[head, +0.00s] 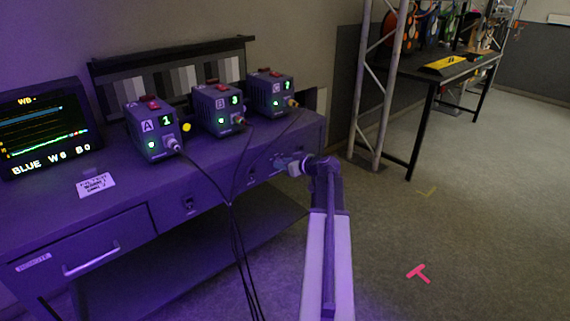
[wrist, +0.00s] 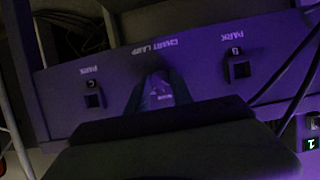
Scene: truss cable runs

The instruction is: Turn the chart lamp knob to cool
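The purple-lit desk's front panel (wrist: 205,80) fills much of the wrist view, upside down. It bears the label CHART LAMP (wrist: 157,46). My gripper (wrist: 156,82) is at the panel just beside this label, with its fingers on either side of a small lighter patch. The knob itself I cannot make out clearly between the fingers, nor its pointer. In the head view my gripper (head: 290,166) reaches the desk's front face near its right end. Whether the fingers touch or grip the knob I cannot tell.
PARK sockets C (wrist: 94,100) and B (wrist: 239,68) flank my gripper. Black cables (head: 232,210) hang from box A (head: 151,130) and its neighbours. A monitor (head: 45,125) reads BLUE W6 B0. A grey-step chart (head: 175,75) stands behind.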

